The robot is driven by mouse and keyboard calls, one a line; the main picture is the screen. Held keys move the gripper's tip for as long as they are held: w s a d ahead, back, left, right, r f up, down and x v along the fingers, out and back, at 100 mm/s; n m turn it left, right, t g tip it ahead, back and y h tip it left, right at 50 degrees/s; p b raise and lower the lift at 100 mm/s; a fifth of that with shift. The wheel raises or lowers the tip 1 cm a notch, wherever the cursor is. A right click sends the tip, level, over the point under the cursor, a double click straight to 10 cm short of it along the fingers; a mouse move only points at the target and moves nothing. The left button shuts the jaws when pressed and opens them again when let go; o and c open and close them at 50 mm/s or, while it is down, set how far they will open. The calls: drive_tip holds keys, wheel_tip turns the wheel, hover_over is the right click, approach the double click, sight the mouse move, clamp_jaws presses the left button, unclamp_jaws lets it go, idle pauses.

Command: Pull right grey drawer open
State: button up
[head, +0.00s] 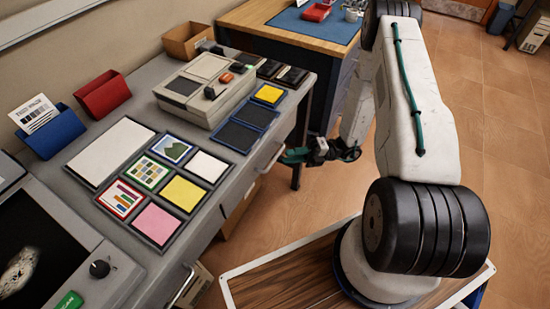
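The grey desk (215,200) has two drawers along its front side, each with a metal bar handle. The right grey drawer (246,172) is the farther one and looks flush with the desk front. Its handle (271,160) stands out just left of my gripper (287,156). My gripper is dark with teal parts and points left at this handle, at its right end. I cannot tell whether the fingers touch or surround the handle, or how wide they are. The left drawer's handle (182,287) shows at the lower middle.
The desk top holds a beige device (208,88), colored cards and pads, a red holder (103,94) and a blue holder (51,133). A wooden-topped bench (270,22) stands behind. A cardboard box (240,205) sits under the desk. Open floor (500,150) lies to the right.

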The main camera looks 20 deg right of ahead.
sight(275, 157)
drive_tip(key=x, duration=0.6)
clamp_jaws()
